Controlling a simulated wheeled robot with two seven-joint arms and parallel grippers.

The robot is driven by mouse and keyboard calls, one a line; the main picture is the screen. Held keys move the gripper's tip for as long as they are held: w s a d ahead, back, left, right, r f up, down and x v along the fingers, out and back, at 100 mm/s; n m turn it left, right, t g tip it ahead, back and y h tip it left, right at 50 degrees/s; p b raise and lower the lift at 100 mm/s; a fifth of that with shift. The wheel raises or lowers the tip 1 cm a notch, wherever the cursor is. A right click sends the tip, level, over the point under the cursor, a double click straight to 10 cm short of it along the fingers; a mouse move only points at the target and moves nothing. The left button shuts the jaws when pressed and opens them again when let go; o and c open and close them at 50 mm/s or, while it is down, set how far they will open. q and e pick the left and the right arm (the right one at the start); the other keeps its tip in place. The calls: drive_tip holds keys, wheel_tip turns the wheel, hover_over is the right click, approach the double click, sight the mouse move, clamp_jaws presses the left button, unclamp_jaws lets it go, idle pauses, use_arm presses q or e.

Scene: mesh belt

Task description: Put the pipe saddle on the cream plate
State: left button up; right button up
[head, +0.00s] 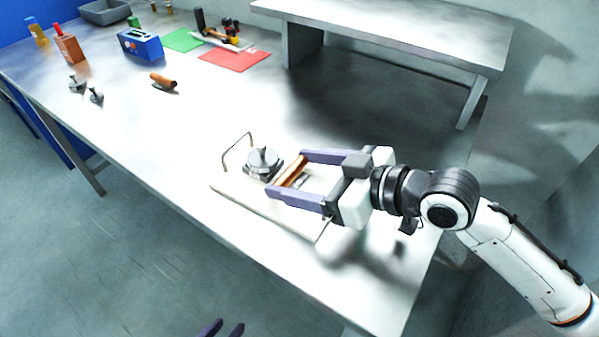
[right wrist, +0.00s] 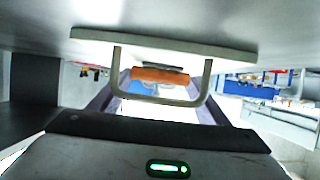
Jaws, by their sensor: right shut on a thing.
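The cream plate (head: 224,190) lies flat near the table's right end; it shows at the top of the right wrist view (right wrist: 100,38). My right gripper (head: 288,174) is over the plate, shut on an orange-brown piece (head: 292,171) that spans its purple fingers. I take this piece to be the pipe saddle; it shows in the right wrist view with a dark underside (right wrist: 160,75), close to the plate. Whether it touches the plate I cannot tell. My left gripper (head: 222,329) shows only its purple fingertips at the bottom edge, apart and empty.
A grey metal piece with a knob (head: 262,160) stands at the plate beside the right fingers. A thin bent bar (head: 236,147) rises at the plate's far left. Another orange-brown piece (head: 161,80), grey knobs (head: 76,83) and a blue box (head: 140,45) lie farther off. The middle of the table is clear.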

drive_tip(key=o, duration=1.2)
drive_tip(key=shift+f, duration=0.1)
drive_tip(key=shift+d+r, duration=0.2)
drive_tip(key=v, duration=1)
drive_tip(key=shift+s+d, duration=0.1)
drive_tip(key=shift+s, duration=0.05)
drive_tip(key=shift+s+d+r, duration=0.3)
drive_tip(key=shift+s+d, duration=0.05)
drive_tip(key=shift+d, duration=0.1)
